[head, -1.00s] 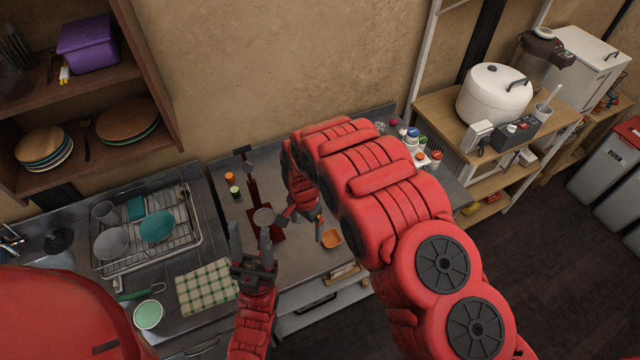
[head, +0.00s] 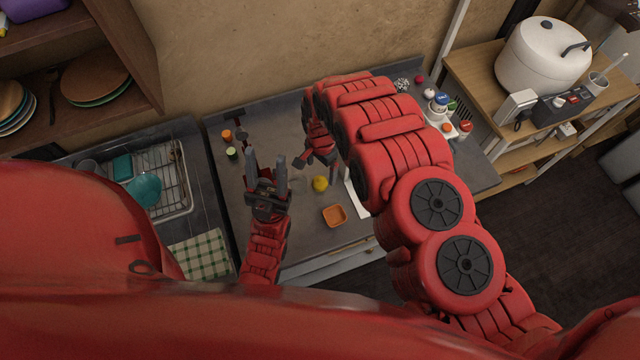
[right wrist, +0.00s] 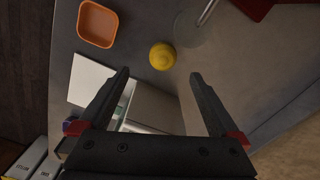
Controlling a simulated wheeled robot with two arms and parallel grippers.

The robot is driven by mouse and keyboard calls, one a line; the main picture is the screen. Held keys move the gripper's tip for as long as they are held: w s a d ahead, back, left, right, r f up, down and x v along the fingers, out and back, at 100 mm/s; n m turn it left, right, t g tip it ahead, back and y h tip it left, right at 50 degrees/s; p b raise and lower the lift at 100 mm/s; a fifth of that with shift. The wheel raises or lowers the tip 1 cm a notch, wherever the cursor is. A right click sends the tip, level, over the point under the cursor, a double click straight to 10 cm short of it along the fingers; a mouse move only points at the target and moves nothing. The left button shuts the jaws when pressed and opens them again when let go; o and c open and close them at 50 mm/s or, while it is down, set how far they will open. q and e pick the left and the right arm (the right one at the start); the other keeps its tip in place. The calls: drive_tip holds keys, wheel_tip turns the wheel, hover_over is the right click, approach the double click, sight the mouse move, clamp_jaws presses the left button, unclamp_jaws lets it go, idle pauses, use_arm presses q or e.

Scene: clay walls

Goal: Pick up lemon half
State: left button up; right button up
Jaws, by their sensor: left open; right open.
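The lemon half (head: 320,184) is a small round yellow piece on the grey counter (head: 300,225). In the right wrist view the lemon half (right wrist: 162,56) lies just beyond the fingertips, roughly centred between them and not touching either. My right gripper (head: 315,171) is open and empty above the counter, close to the lemon half; its arm partly hides it. In the right wrist view both fingers of that gripper (right wrist: 159,75) show apart. My left gripper (head: 267,160) is open and empty, fingers upward, left of the lemon half.
A square orange bowl (head: 334,215) sits just in front of the lemon half. A clear glass-like vessel (right wrist: 192,28) stands beside the lemon half. A white flat item (right wrist: 88,80) lies nearby. Small bottles (head: 440,102) stand at the back right, and a dish rack (head: 165,180) at left.

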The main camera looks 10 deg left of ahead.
wheel_tip(320, 180, down, 2)
drive_tip(key=shift+f, duration=0.2)
drive_tip(key=shift+s+f+b, duration=0.1)
drive_tip(key=shift+f+b, duration=0.3)
drive_tip(key=shift+f, duration=0.05)
drive_tip(key=f+b, duration=0.2)
drive_tip(key=f, duration=0.3)
drive_tip(key=shift+w+a+b, duration=0.25)
drive_tip(key=shift+w+b, duration=0.05)
drive_tip(key=shift+b, duration=0.1)
drive_tip(key=shift+r, duration=0.1)
drive_tip(key=c, duration=1.4)
drive_tip(key=shift+r, duration=0.15)
drive_tip(key=shift+c, duration=0.2)
